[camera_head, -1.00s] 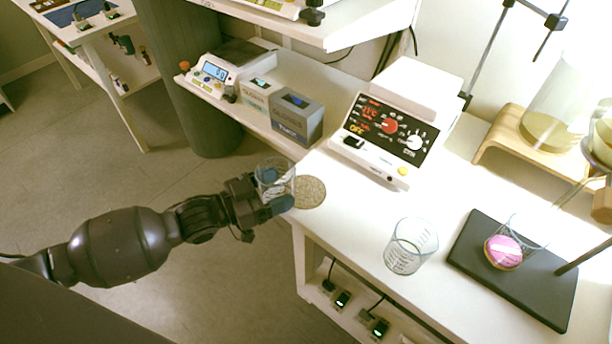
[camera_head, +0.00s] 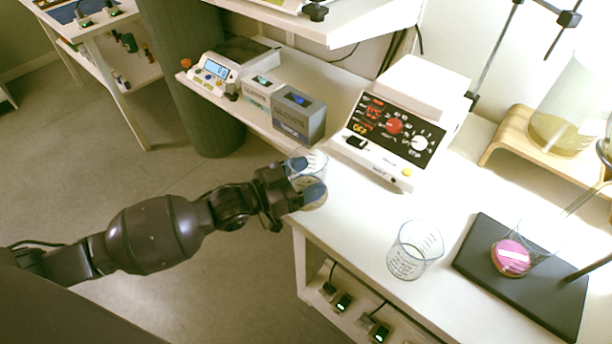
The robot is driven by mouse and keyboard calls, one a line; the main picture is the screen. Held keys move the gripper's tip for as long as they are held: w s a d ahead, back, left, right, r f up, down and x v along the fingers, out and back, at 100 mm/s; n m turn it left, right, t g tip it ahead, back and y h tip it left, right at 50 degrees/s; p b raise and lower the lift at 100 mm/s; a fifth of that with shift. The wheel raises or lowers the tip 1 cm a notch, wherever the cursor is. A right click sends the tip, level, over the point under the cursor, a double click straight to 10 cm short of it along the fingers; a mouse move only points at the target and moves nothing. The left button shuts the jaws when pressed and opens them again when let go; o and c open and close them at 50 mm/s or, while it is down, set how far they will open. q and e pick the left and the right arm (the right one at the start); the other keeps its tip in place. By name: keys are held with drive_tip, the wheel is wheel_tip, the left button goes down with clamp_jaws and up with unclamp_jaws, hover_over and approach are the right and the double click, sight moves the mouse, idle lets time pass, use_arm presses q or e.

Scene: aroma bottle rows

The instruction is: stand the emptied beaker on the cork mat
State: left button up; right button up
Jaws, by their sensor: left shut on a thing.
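My left gripper (camera_head: 304,184) is shut on a clear glass beaker (camera_head: 313,164) at the left corner of the white bench. The beaker looks empty and roughly upright. The round cork mat (camera_head: 314,204) lies under and behind the beaker and fingers, mostly hidden by them. I cannot tell whether the beaker's base touches the mat. My right gripper is not in view.
A second clear beaker (camera_head: 413,252) stands on the bench. A hotplate with dials (camera_head: 390,135) is behind the mat. A black stand base (camera_head: 530,280) with a pink-filled flask (camera_head: 511,258) is at right. Bare bench (camera_head: 365,215) lies between.

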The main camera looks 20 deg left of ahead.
use_arm(q)
drive_tip(key=shift+f, duration=0.15)
drive_tip(key=o, duration=1)
drive_tip(key=shift+r, duration=0.25)
drive_tip(key=p+v, duration=0.1)
drive_tip(key=v, duration=1.1)
drive_tip(key=shift+p, duration=0.3)
drive_tip(key=s+a+f+n+g+y, duration=0.1)
drive_tip(key=s+f+n+y, duration=0.2)
drive_tip(key=s+f+y, duration=0.3)
drive_tip(key=s+a+f+n+g+y, duration=0.2)
drive_tip(key=s+f+n+y, duration=0.2)
drive_tip(key=s, duration=0.9)
wheel_tip(320, 180, down, 3)
drive_tip(key=shift+s+a+r+y, duration=0.1)
drive_tip(key=shift+s+a+y, duration=0.2)
drive_tip(key=shift+y, duration=0.6)
drive_tip(key=shift+s, duration=0.1)
